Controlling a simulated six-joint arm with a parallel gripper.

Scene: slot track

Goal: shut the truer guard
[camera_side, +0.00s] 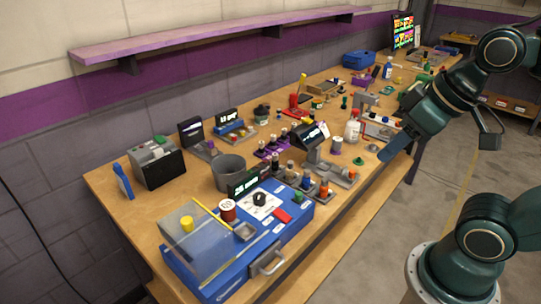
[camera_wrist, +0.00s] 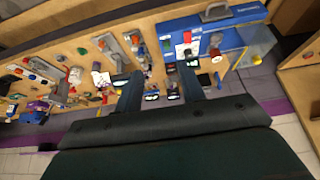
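A blue bench machine (camera_side: 290,217) stands at the near left end of the bench. A clear guard panel (camera_side: 205,250) with a yellow edge sits over its left part, around a yellow knob (camera_side: 187,224); I cannot tell how far it is open. A metal handle (camera_side: 267,264) is on the machine's front. In the wrist view the machine (camera_wrist: 224,37) is at upper right, with the clear guard (camera_wrist: 259,44) at its right end. My gripper (camera_side: 395,147) is beyond the bench's front edge, well right of the machine. In the wrist view its two fingers (camera_wrist: 160,85) are apart and empty.
Several small bottles and parts crowd the bench (camera_side: 120,212). A purple shelf (camera_side: 220,32) hangs above. The floor in front is clear.

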